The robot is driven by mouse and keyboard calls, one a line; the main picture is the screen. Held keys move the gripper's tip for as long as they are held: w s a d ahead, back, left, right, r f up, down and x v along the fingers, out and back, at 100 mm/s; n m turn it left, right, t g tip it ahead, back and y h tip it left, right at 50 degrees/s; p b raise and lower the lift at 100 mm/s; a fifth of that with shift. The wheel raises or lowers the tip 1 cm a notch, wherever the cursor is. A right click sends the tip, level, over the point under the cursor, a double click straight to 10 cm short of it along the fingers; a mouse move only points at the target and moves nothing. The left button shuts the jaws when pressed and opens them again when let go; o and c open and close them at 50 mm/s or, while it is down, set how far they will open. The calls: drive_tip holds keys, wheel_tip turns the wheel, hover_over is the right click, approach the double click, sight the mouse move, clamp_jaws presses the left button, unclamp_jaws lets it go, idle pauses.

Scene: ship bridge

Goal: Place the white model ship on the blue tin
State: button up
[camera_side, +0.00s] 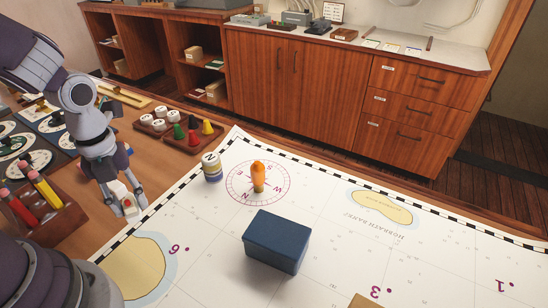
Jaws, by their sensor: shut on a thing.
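The blue tin (277,240) is a closed dark blue box on the white chart, near the middle of the camera_side view. My gripper (126,206) is at the left, pointing down, by the chart's checkered left edge. It is shut on the white model ship (120,188), a small white thing with a touch of red. The fingers hide part of the ship, and I cannot tell how far it is above the surface. The gripper is well to the left of the tin, and the tin's top is bare.
An orange-topped peg (258,177) and a stack of round pieces (212,167) stand behind the tin on the chart (340,240). A wooden pencil holder (45,215) is left of my gripper. Trays of coloured pegs (192,132) and white discs lie behind. The chart's right side is mostly clear.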

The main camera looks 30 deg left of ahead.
drive_tip(key=d+r+m, duration=0.2)
drive_tip(key=d+m, duration=0.4)
drive_tip(key=m, duration=0.6)
hover_over(276, 235)
drive_tip(key=shift+s+a+r, duration=0.1)
drive_tip(key=shift+s+a, duration=0.05)
drive_tip(key=shift+s, duration=0.1)
drive_tip(key=shift+w+f, duration=0.2)
drive_tip(key=shift+w, duration=0.05)
drive_tip(key=shift+f, duration=1.55)
drive_tip(key=shift+f, duration=0.1)
drive_tip(key=o, duration=0.9)
drive_tip(key=shift+o, duration=0.2)
